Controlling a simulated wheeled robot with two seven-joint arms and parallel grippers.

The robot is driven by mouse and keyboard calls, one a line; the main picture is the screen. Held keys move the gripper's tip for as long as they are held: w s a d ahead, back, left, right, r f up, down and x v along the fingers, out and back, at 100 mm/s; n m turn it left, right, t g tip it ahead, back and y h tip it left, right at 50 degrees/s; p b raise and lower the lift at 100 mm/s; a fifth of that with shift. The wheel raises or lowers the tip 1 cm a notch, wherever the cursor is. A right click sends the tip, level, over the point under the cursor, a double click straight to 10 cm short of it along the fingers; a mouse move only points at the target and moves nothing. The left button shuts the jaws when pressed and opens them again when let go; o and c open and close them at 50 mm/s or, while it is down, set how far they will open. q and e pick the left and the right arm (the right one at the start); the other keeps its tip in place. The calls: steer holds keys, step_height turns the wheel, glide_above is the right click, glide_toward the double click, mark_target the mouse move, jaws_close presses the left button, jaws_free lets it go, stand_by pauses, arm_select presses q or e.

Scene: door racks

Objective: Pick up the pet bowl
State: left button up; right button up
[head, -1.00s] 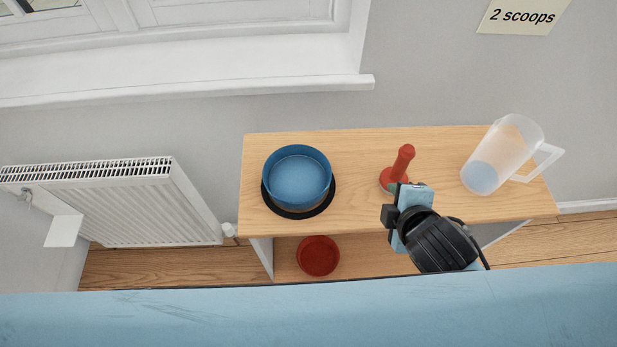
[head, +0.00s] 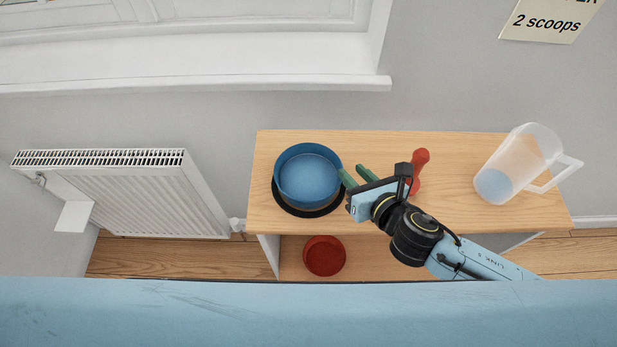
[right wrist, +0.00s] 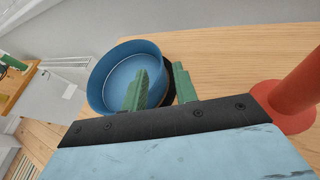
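A blue round bowl (head: 308,180) stands upright on a black round base on the wooden bench top; it also shows in the right wrist view (right wrist: 112,78). My right gripper (head: 354,173) is at the bowl's right side, its green fingers apart and pointing at the rim. In the right wrist view, one finger (right wrist: 158,88) overlaps the bowl and the other stands right of it. I cannot tell whether the rim lies between them. A red bowl (head: 325,256) sits on the lower shelf. My left gripper is not in view.
A red plunger-like object (head: 420,165) stands just behind my right wrist. A clear jug (head: 520,165) with blue at its bottom stands at the bench's right. A white radiator (head: 150,190) is left of the bench (head: 450,205). A "2 scoops" sign (head: 548,20) hangs above.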

mark_target(338, 162)
steer(key=b+x, duration=0.1)
steer(key=x, duration=0.5)
steer(key=shift+a+f, duration=0.2)
steer(key=shift+f, duration=0.1)
jaws_close()
